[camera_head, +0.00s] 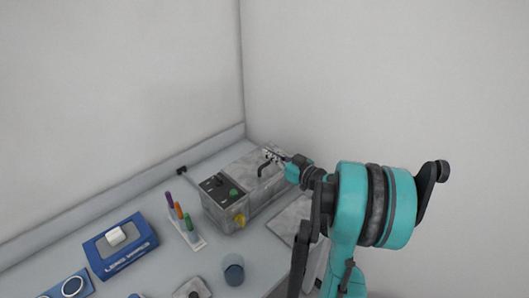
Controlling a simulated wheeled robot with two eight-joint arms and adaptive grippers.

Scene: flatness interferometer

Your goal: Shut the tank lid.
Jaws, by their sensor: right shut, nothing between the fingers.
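The tank (243,200) is a grey mottled box on the counter against the corner. Its left end has a dark control panel with green buttons, and a yellow knob sits low at its front. The grey lid (247,166) appears to lie flat over the top; whether any gap remains under it is too small to tell. A dark bent handle (262,169) stands on it. My right gripper (271,156) is shut and empty, at or just above the far right part of the lid, close to the handle. Contact cannot be told. My left gripper is out of view.
A rack (200,243) with purple, orange and green tools stands left of the tank. A blue case (120,246) lies further left. A dark cup (233,270) stands in front. A grey flat panel (291,217) lies right of the tank, partly behind my right arm. Walls close off the back.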

